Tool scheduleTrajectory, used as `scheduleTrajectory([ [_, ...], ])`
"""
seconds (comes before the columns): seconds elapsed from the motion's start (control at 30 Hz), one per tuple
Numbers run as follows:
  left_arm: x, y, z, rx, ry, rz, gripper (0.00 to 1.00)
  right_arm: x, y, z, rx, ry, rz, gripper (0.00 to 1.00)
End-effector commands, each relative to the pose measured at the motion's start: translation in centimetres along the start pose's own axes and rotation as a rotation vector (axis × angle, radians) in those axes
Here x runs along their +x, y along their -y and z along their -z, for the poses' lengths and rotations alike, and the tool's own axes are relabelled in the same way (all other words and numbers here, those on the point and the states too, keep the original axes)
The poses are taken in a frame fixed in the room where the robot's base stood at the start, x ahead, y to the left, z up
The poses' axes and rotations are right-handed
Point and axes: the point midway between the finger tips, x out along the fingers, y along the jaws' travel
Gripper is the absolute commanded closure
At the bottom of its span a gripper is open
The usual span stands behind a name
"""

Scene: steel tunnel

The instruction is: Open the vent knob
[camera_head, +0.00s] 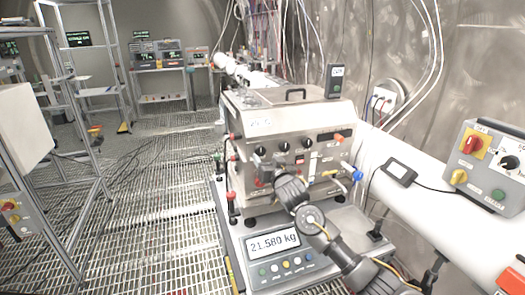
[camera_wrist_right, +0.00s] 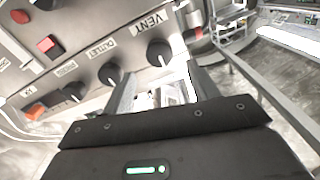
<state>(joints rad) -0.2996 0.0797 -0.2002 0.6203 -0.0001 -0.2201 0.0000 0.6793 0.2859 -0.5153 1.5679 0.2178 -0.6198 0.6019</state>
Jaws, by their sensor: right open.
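The vent knob (camera_wrist_right: 158,53) is a round black knob with a pale pointer mark, beside the printed word VENT on the steel panel. In the head view I take it to be the leftmost black knob (camera_head: 260,151) in the row on the front of the steel box (camera_head: 300,115). My right gripper (camera_wrist_right: 163,85) is open, and its two fingers point at the panel with the knob ahead, roughly between them. I see no contact with the knob. In the head view the right gripper (camera_head: 268,174) is just below the knob row. My left gripper is not in view.
Other black knobs (camera_wrist_right: 110,73) and red buttons (camera_wrist_right: 45,44) share the panel. A scale (camera_head: 280,262) reading 21.580 kg sits in front of the box. A white pipe (camera_head: 440,220) with a switch box (camera_head: 490,165) runs at right. The grated floor at left is largely open.

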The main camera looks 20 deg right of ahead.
Motion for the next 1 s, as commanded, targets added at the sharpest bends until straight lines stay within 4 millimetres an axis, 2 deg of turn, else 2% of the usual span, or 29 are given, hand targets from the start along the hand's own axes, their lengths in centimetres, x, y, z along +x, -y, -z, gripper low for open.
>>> scheduleTrajectory([
  [0.1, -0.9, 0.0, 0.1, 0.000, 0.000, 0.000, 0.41, 2.1, 0.1, 0.2, -0.001, 0.002, -0.002, 0.41],
  [0.3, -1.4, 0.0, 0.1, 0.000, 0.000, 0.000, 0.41, 4.3, 0.1, 0.1, -0.001, 0.001, -0.001, 0.41],
  [0.5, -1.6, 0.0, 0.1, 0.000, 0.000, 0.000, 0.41, 5.2, 0.1, 0.0, 0.000, 0.001, 0.000, 0.41],
  [0.77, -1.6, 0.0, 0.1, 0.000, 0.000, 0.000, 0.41, 5.3, 0.1, -0.1, 0.000, 0.000, 0.001, 0.41],
  [1.0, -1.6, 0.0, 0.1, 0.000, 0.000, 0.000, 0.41, 5.3, 0.0, -0.1, 0.000, 0.001, 0.000, 0.70],
])
